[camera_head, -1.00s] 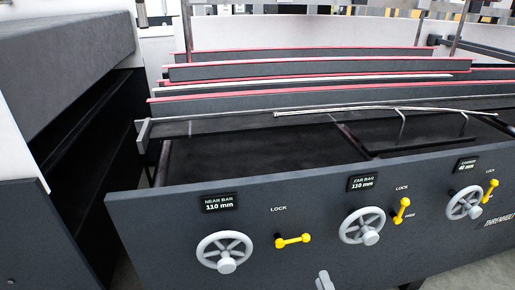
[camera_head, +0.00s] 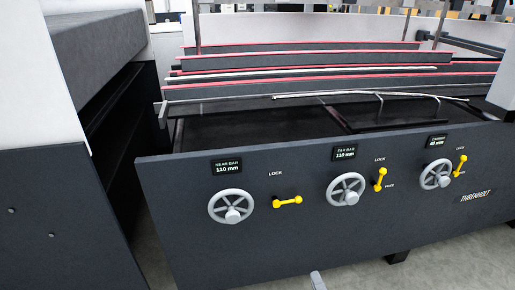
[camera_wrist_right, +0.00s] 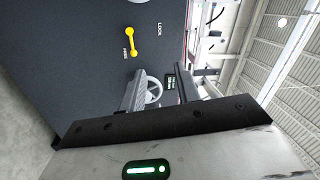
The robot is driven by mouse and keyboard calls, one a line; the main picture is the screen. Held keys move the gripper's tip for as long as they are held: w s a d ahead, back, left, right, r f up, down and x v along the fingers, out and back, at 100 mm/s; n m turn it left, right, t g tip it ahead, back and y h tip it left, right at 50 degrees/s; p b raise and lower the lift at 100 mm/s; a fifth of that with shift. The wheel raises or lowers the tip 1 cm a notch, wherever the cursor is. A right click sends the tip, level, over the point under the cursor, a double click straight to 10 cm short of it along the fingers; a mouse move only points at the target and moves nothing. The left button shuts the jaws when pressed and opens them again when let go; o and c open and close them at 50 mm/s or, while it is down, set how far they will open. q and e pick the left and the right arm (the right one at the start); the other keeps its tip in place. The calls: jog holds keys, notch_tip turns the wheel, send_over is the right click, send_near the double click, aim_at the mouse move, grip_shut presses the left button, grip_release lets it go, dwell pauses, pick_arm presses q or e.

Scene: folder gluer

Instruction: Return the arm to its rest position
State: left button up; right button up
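My right gripper (camera_head: 317,281) shows only as a small grey tip at the bottom edge of the head view, in front of the machine's panel. In the right wrist view its two fingers stand apart, with an empty gap (camera_wrist_right: 161,82) between them. A handwheel and a small display show beyond the fingers. The gripper appears clear of the panel and holds nothing. A yellow lock lever (camera_wrist_right: 131,41) is in that view, apart from the fingers. My left gripper is in neither view.
The dark front panel (camera_head: 300,235) carries the near bar handwheel (camera_head: 231,207), far bar handwheel (camera_head: 346,189) and a third handwheel (camera_head: 436,174). The near bar lever (camera_head: 287,202) lies level; the far bar lever (camera_head: 380,180) is nearly upright. Concrete floor (camera_head: 440,265) is open in front.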

jog(key=s+n+g+h+p, duration=0.1)
jog(key=s+n+g, duration=0.7)
jog(key=n, duration=0.6)
jog(key=shift+s+d+n+h, duration=0.25)
jog(key=shift+s+n+h, duration=0.05)
jog(key=shift+s, duration=0.65)
